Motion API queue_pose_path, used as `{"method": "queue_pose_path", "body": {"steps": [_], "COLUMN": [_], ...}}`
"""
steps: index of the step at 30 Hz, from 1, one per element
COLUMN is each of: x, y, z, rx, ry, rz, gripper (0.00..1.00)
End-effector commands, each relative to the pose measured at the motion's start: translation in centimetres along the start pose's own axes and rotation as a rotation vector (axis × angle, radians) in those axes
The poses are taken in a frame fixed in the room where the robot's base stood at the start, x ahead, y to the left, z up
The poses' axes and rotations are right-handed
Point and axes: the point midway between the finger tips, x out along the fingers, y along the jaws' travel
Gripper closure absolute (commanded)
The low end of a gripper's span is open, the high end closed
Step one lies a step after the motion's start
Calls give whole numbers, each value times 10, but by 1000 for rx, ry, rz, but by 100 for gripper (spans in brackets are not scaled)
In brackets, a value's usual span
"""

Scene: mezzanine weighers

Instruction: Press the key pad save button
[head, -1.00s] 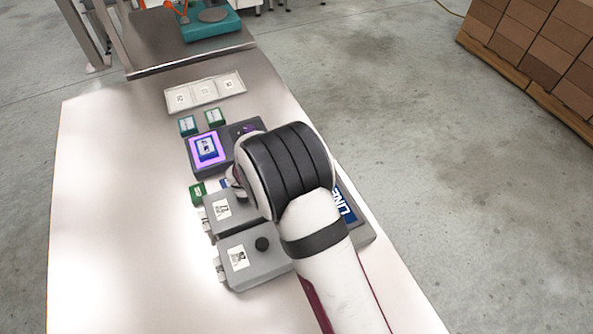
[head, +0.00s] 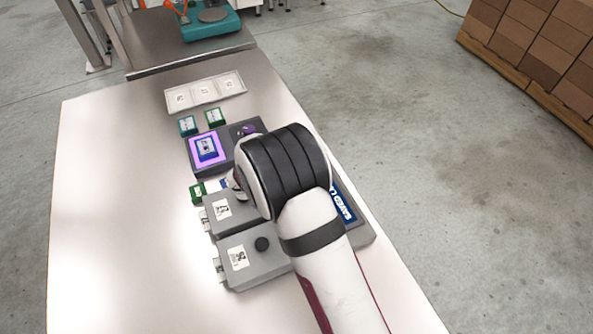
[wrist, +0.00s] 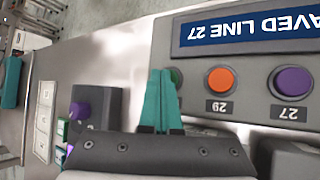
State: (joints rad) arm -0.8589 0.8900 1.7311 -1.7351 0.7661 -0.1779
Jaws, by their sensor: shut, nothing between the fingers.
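The key pad is a grey panel (wrist: 245,108) at the upper right of the wrist view. Its blue display (wrist: 250,32) reads "SAVED LINE 27", upside down there. An orange button (wrist: 221,80) and a purple button (wrist: 292,81) with number labels sit below the display. In the head view my arm covers most of the pad, leaving part of the display (head: 342,205).
Two grey boxes (head: 262,268) with labels stand left of my arm. A purple-lit weigher (head: 221,142) holds a blue block, with green blocks (head: 188,125) nearby. A three-part white tray (head: 205,92) lies beyond. The table's left side is clear.

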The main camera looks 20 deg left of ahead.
Motion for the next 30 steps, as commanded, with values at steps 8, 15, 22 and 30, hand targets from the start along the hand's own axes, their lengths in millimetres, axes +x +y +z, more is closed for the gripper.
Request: {"method": "queue_pose_path", "body": {"steps": [8, 15, 22, 30], "x": [0, -9, -12, -20], "y": [0, 6, 8, 15], "z": [0, 6, 8, 15], "rx": [-1, 1, -1, 1], "ry": [0, 0, 0, 0], "rz": [0, 0, -1, 1], "gripper": [100, 100, 100, 100]}}
